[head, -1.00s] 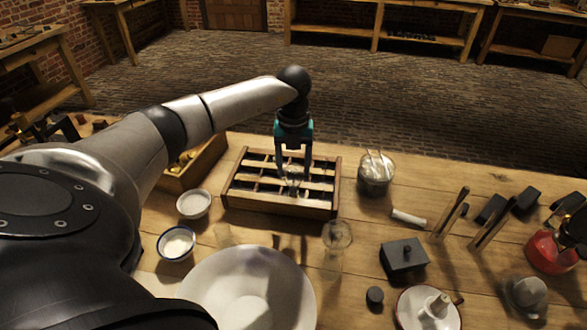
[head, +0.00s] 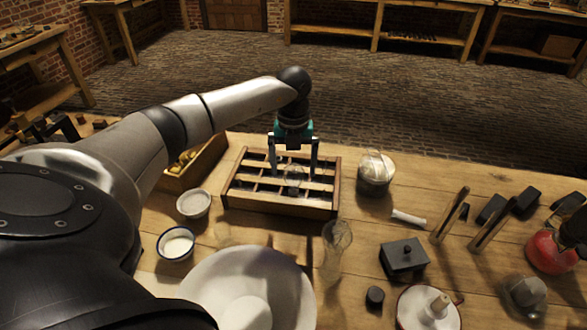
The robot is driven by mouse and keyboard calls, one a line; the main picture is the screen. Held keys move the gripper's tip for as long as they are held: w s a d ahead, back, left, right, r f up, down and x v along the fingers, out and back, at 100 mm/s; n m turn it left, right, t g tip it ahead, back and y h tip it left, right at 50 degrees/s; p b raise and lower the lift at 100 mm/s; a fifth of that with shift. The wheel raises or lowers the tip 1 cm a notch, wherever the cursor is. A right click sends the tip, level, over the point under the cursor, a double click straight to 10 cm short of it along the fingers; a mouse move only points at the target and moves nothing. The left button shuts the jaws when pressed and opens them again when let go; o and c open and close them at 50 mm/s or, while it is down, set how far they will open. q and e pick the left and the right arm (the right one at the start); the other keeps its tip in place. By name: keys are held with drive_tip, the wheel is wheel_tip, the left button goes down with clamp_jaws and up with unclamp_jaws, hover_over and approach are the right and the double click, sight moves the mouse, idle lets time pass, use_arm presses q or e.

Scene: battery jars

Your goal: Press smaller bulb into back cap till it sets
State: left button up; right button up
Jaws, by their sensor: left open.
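My left gripper (head: 294,172) is above the slatted wooden rack (head: 275,203), its two fingers spread apart and pointing down. A small clear glass piece (head: 293,177), which may be the smaller bulb, stands in the rack between and below the fingers; they do not appear to grip it. The cap under it is hidden or too small to make out. A taller clear glass piece (head: 335,240) stands on the table in front of the rack's right end. My right gripper is not in view.
Two small bowls (head: 193,204) (head: 175,243) are left of the rack. A glass jar (head: 376,172) stands to its right. A dark box (head: 404,258), wooden clamps (head: 450,214) and a red vessel (head: 550,252) are further right.

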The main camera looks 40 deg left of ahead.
use_arm(q)
wheel_tip(320, 180, up, 15)
drive_tip(key=p, duration=0.2)
drive_tip(key=shift+r, duration=0.15)
idle(0.4)
